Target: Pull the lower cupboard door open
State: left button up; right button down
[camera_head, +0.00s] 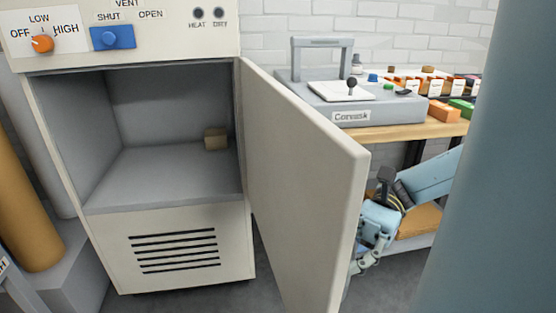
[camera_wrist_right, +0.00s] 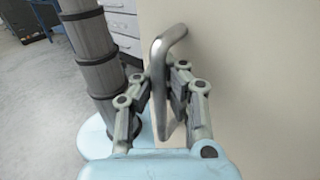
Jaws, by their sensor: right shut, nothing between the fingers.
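The lower cupboard door (camera_head: 300,170) stands wide open, swung out on its right-hand hinge side. The cupboard interior (camera_head: 150,180) is exposed, with a small tan block (camera_head: 215,139) at the back right. My right gripper (camera_head: 366,252) is at the outer face of the door, partly hidden behind its edge in the head view. In the right wrist view the metal bar handle (camera_wrist_right: 166,42) stands on the pale door face (camera_wrist_right: 250,70). My right gripper (camera_wrist_right: 160,92) is shut and empty, its fingers close by the handle; contact is unclear. My left gripper is not in view.
Above the opening are an orange knob (camera_head: 42,44) and a blue slider (camera_head: 112,38). A bench (camera_head: 405,131) with a grey machine (camera_head: 345,108) and coloured boxes stands behind the door. A tan cylinder (camera_head: 25,210) stands left. Floor shows in front of the cabinet.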

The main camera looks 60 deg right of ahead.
jog(key=c, duration=2.1)
grip_release()
jog(key=shift+w+r, duration=0.2)
jog(key=shift+w, duration=0.05)
jog(key=o, duration=0.7)
jog(key=shift+o, duration=0.3)
jog(key=shift+f, duration=0.1)
jog(key=shift+s+d, duration=0.1)
jog(key=shift+d, duration=0.05)
jog(key=s+d, duration=0.2)
jog(key=d, duration=0.9)
jog(key=shift+d, duration=0.3)
